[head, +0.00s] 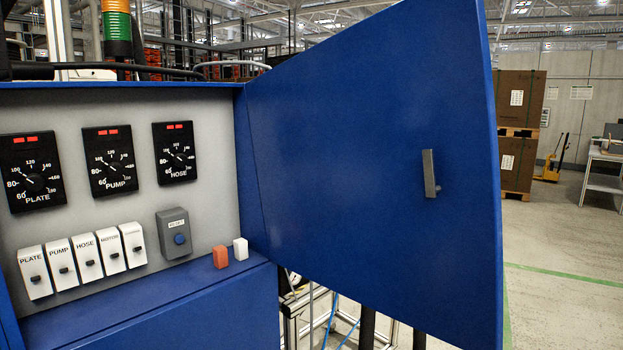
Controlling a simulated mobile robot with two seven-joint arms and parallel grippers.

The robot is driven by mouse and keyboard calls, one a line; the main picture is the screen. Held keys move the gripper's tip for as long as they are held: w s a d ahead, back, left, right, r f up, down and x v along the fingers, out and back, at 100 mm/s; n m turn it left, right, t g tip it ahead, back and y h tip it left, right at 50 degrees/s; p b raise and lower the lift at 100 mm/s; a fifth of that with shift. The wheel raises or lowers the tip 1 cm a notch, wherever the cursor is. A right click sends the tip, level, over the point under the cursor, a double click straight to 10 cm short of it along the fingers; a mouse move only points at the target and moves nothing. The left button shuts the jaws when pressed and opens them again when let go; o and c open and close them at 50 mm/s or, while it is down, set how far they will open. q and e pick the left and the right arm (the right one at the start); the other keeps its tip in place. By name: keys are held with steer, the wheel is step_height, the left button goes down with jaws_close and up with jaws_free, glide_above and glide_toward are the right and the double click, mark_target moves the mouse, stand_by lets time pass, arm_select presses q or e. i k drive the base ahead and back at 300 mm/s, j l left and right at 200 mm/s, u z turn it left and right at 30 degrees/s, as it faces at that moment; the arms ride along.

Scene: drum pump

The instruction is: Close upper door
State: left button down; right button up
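The blue upper door (340,150) stands wide open, hinged at the right side of the blue cabinet, and swings out to the right and toward me. A grey latch handle (430,174) sits on the door's face near its free edge. The open compartment shows a grey panel (150,112) with PLATE, PUMP and HOSE gauges and a row of labelled white switches. Neither of my grippers is in view.
An orange block (220,257) and a white block (240,249) sit on the ledge at the compartment's lower right. A grey box with a blue button (180,239) is on the panel. Stacked cardboard boxes (516,165) and a yellow pallet jack (553,165) stand far behind.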

mark_target(341, 128)
steer(key=u, duration=1.25)
steer(key=l+u, duration=0.15)
steer(key=l, duration=1.6)
steer(key=k+l, duration=0.15)
steer(key=l, duration=0.8)
